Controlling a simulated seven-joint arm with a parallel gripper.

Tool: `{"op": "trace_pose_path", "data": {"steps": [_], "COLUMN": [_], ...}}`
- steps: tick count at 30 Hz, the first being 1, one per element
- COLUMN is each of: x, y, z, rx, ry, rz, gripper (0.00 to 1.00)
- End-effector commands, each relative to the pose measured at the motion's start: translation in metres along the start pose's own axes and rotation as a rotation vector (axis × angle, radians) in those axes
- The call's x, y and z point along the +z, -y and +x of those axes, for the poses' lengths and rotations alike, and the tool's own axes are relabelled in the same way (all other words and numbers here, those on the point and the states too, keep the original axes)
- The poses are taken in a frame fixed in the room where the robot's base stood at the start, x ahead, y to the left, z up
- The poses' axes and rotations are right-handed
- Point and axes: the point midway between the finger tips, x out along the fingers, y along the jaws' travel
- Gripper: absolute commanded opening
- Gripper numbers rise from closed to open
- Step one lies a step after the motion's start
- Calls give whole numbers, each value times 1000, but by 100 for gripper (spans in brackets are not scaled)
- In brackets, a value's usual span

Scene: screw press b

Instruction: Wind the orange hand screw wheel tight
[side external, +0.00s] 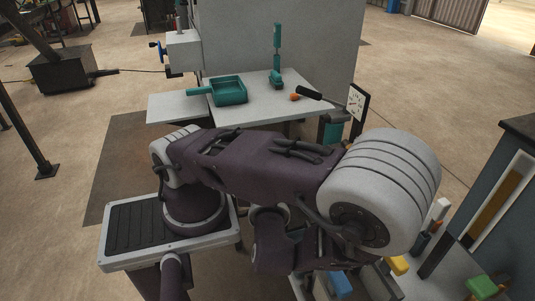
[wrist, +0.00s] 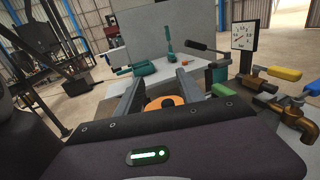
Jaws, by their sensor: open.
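The orange hand screw wheel (wrist: 165,103) shows in the wrist view as an orange disc with a dark hub. My gripper (wrist: 160,79) is open, with one grey finger on the left of the wheel and one on the right. The near part of the wheel is hidden by the dark gripper body. I cannot tell whether either finger touches the rim. In the side external view the wheel and the fingers are hidden behind my arm.
Beyond stands a white table (side external: 238,111) with a teal tray (side external: 229,91) and a teal upright tool (side external: 277,60). A dial gauge (wrist: 243,36) stands at the right. Brass valves (wrist: 293,112) with a yellow handle (wrist: 285,73) crowd the right side.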

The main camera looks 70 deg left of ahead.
Motion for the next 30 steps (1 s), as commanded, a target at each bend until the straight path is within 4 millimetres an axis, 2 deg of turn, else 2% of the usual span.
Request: {"op": "trace_pose_path", "data": {"steps": [6,8,12,15,20,23,30], "x": [-3,-12,-44,-60,-71,-72,-72], "y": [1,4,14,18,20,15,-8], "z": [1,2,8,11,16,25,64], "rx": [16,60,254,387,516,529,528], "ry": [1,2,3,2,-1,2,2], "rz": [0,1,1,0,0,2,2], "gripper": [45,45,45,45,45,45,45]}}
